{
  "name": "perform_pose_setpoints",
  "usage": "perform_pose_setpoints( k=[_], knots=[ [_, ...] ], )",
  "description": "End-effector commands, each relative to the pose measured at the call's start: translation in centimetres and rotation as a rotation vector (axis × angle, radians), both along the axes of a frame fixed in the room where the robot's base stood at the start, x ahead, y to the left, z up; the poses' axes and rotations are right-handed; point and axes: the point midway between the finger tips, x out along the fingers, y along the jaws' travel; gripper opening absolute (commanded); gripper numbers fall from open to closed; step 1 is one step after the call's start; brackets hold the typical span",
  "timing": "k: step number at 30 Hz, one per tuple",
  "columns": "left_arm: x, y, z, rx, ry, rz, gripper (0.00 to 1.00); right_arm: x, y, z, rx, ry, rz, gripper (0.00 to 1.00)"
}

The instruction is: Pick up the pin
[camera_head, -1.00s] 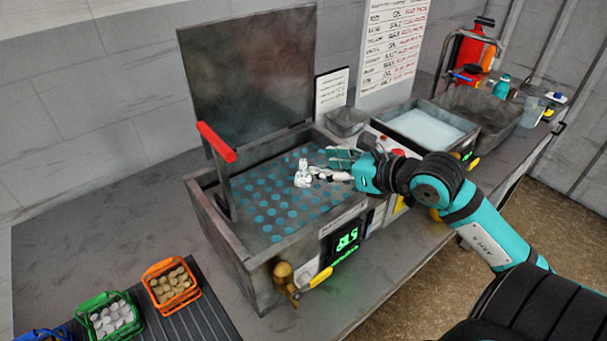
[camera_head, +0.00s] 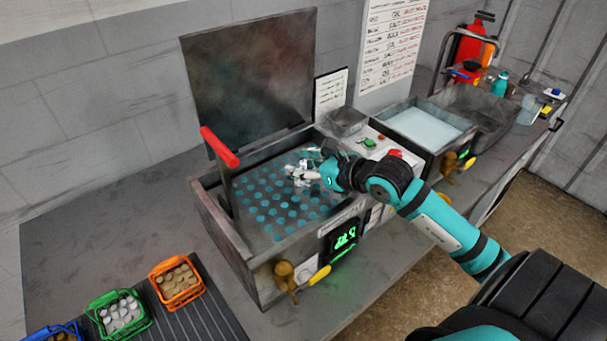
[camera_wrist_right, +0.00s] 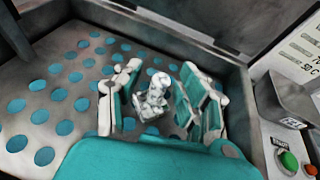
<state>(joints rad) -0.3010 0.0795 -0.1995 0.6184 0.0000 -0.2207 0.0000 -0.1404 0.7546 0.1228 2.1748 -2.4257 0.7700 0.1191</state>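The pin (camera_wrist_right: 152,98), a shiny white-silver piece with a rounded top, stands on the perforated plate inside the open furnace chamber. In the head view the pin (camera_head: 297,172) is partly merged with the gripper fingers. My right gripper (camera_wrist_right: 161,72) is open, with one finger on each side of the pin. Gaps show between the pin and both fingers in the wrist view. In the head view the right gripper (camera_head: 310,166) reaches low into the chamber from the right. My left gripper is not in view.
The chamber's front wall (camera_head: 235,245) and raised lid (camera_head: 250,75) bound the space. A red-handled lever (camera_head: 219,147) stands at the left. Orange (camera_head: 177,282), green (camera_head: 119,315) and blue baskets sit at lower left. A water-filled basin (camera_head: 425,127) lies to the right.

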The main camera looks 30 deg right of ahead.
Motion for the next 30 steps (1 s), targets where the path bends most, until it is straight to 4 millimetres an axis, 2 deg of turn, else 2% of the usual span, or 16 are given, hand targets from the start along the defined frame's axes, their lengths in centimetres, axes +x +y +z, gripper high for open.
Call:
perform_pose_setpoints(
  k=[1,6,9,24,26,30],
  knots=[
    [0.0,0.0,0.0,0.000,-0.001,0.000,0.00,0.0,0.0,0.0,0.000,0.000,0.000,0.32],
    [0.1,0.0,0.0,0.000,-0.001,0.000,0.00,0.0,0.0,0.0,0.000,0.000,0.000,0.10],
    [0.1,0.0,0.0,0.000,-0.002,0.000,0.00,0.0,0.0,0.0,0.000,0.000,0.000,0.00],
    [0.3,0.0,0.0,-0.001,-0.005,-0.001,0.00,0.0,0.0,0.2,0.001,-0.002,0.001,0.00],
    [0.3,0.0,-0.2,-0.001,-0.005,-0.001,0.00,0.0,0.0,0.7,0.001,-0.004,0.001,0.00],
    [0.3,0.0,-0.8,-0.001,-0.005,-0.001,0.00,0.0,0.0,2.9,-0.001,-0.010,0.002,0.00]
  ],
)
